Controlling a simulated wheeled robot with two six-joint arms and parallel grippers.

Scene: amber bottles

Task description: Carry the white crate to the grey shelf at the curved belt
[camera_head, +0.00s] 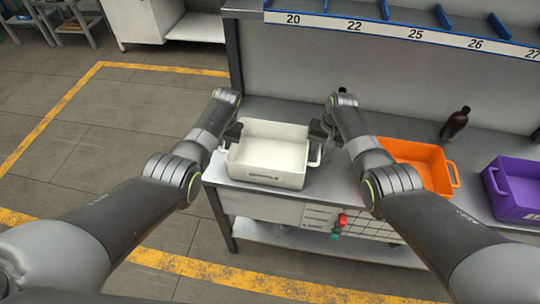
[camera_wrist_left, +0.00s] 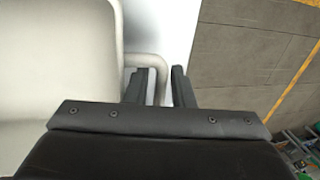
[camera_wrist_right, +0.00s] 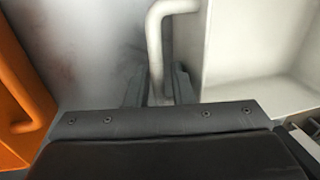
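The white crate (camera_head: 268,152) stands upright and empty on the grey workbench. It has a loop handle at each end. My left gripper (camera_head: 232,135) is at the crate's left handle; in the left wrist view its fingers (camera_wrist_left: 160,88) stand close on either side of the handle (camera_wrist_left: 150,62). My right gripper (camera_head: 320,133) is at the right handle; in the right wrist view its fingers (camera_wrist_right: 160,85) are close about the handle (camera_wrist_right: 155,35). Both look shut on the handles. I cannot make out a grey shelf at a curved belt.
An orange crate (camera_head: 415,160) stands right of the white crate, partly behind my right arm. A purple crate (camera_head: 515,188) is further right. A dark amber bottle (camera_head: 455,123) stands behind them. A numbered rack (camera_head: 390,32) runs above the bench. Open floor (camera_head: 100,125) lies to the left.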

